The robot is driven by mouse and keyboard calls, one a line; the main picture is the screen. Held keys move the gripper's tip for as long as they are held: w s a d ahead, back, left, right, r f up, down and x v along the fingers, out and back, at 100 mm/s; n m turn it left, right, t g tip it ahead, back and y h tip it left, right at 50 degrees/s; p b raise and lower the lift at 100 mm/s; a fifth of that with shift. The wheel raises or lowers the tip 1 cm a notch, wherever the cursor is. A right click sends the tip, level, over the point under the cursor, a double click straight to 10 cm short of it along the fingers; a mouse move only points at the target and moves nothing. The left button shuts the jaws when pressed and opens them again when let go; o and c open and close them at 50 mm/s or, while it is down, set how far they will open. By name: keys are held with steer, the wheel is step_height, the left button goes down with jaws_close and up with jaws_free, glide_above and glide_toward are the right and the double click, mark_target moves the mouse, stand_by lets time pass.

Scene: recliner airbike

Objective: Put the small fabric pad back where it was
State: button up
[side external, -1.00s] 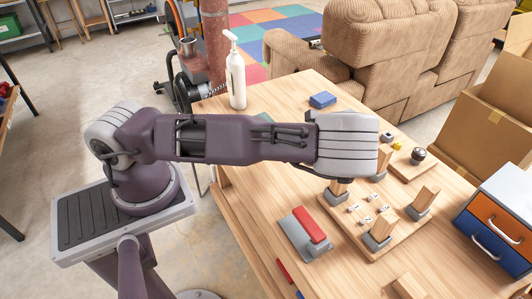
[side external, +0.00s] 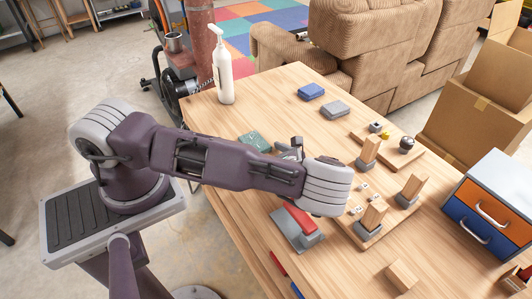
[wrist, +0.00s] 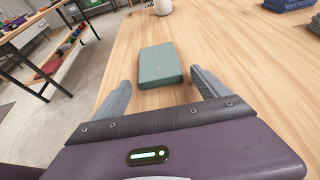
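A green fabric pad (side external: 254,141) lies flat on the wooden table, left of the other pads. In the wrist view the green pad (wrist: 160,66) lies just beyond and between my fingers. My gripper (wrist: 160,80) is open and empty, its fingers apart. In the side view my gripper (side external: 291,149) is partly hidden behind my wrist, to the right of the green pad. A blue pad (side external: 311,91) and a grey pad (side external: 336,108) lie side by side farther back. The frames do not show which pad is the task's.
A white pump bottle (side external: 223,70) stands at the table's far left corner. A block-and-post board (side external: 345,224), a grey tool with a red bar (side external: 298,220) and a drawer box (side external: 494,205) occupy the right and front. Bare wood surrounds the green pad.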

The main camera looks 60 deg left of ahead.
steer(key=v, duration=0.5)
steer(key=s+d+r+n+h, duration=0.2)
steer(key=s+r+n+h, duration=0.15)
steer(key=r, duration=0.45)
steer(key=s+d+r+n+h, duration=0.3)
steer(key=r+n+h, duration=0.15)
steer(key=r, duration=0.35)
steer(key=s+d+r+n+h, duration=0.2)
steer(key=s+r+n+h, duration=0.15)
steer(key=r, duration=0.55)
steer(key=s+d+r+n+t+h, duration=0.2)
steer(key=s+r+n+t, duration=0.3)
steer(key=s+r, duration=0.3)
steer(key=shift+s+r+n+t, duration=0.25)
steer(key=shift+s+n, duration=0.5)
steer(key=shift+s, duration=0.45)
